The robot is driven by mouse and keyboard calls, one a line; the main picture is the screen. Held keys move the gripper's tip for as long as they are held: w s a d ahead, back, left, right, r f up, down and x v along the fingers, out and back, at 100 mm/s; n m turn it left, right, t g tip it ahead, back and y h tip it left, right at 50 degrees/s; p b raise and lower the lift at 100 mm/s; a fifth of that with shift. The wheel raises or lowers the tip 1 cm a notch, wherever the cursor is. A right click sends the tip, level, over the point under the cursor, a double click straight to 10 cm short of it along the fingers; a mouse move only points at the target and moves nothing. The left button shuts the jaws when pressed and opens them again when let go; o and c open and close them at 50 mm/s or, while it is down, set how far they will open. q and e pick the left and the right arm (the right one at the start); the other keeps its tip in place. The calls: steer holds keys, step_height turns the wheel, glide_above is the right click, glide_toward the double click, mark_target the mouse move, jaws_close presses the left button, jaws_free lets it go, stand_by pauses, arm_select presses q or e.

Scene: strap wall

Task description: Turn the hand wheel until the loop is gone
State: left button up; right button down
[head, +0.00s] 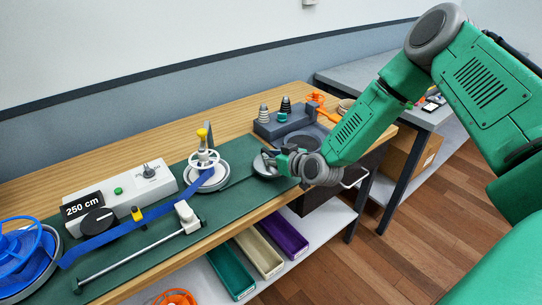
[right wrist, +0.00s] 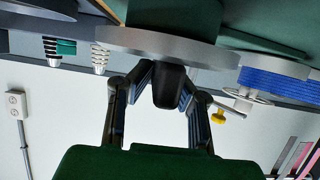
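The white hand wheel (head: 204,159) with a yellow knob stands on a round reel on the green mat. A blue strap (head: 120,230) runs to it from the left; I cannot make out a clear loop in it. The wheel and the blue-wound reel (right wrist: 272,82) also show at right in the right wrist view. My right gripper (head: 283,161) is right of the wheel, apart from it, at a grey disc (head: 264,166). In the wrist view its fingers close in on both sides of the disc's black knob (right wrist: 170,88). My left gripper is out of view.
A white counter box (head: 146,190) reading 250 cm stands behind the strap. A blue reel (head: 25,250) is at far left. A metal rod with a white block (head: 187,217) lies along the front edge. A grey stand (head: 285,122) with cones is behind my gripper. Bins are below.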

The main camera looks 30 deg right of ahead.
steer(key=shift+h, duration=0.4)
steer(key=m+h, duration=0.3)
steer(key=h, duration=0.1)
steer(key=shift+r+m+p, duration=0.1)
steer(key=shift+m+p, duration=0.3)
steer(key=shift+m+g+h, duration=1.1)
steer(key=shift+m+h, duration=0.8)
steer(key=shift+h, duration=0.1)
steer(key=c, duration=1.5)
jaws_free()
steer(key=shift+c, duration=0.2)
steer(key=v, duration=1.1)
steer(key=shift+s+a+r, duration=0.15)
steer(key=shift+s+a, duration=0.1)
steer(key=shift+a, duration=0.1)
